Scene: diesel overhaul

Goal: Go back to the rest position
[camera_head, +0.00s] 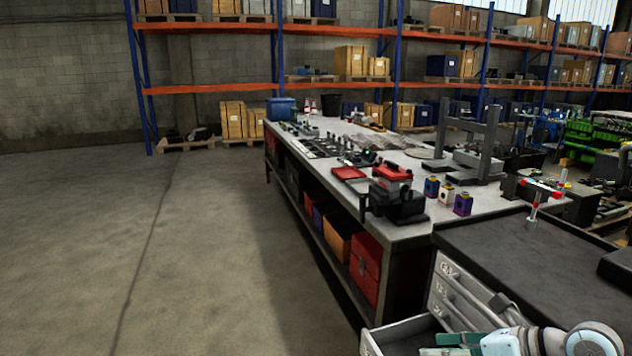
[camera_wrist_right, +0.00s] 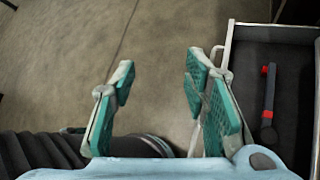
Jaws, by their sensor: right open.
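My right gripper (camera_wrist_right: 158,80) is open, with its two teal finger pads apart and nothing between them. Bare concrete floor shows below and beyond the fingers. In the head view the right gripper (camera_head: 455,344) is at the bottom edge, partly cut off, by the open drawer (camera_head: 392,333) of the grey cabinet. The drawer also shows at the right of the wrist view (camera_wrist_right: 228,45), beside the gripper. A dark tool with red parts (camera_wrist_right: 268,105) lies in it. My left gripper is not in view.
The cabinet's dark top (camera_head: 520,265) adjoins a long workbench (camera_head: 440,205). A black vise-like device (camera_head: 395,200), a red tray (camera_head: 348,173) and small coloured blocks (camera_head: 447,193) stand on the bench. Pallet racks (camera_head: 230,88) line the back. The floor (camera_head: 200,260) at left is clear.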

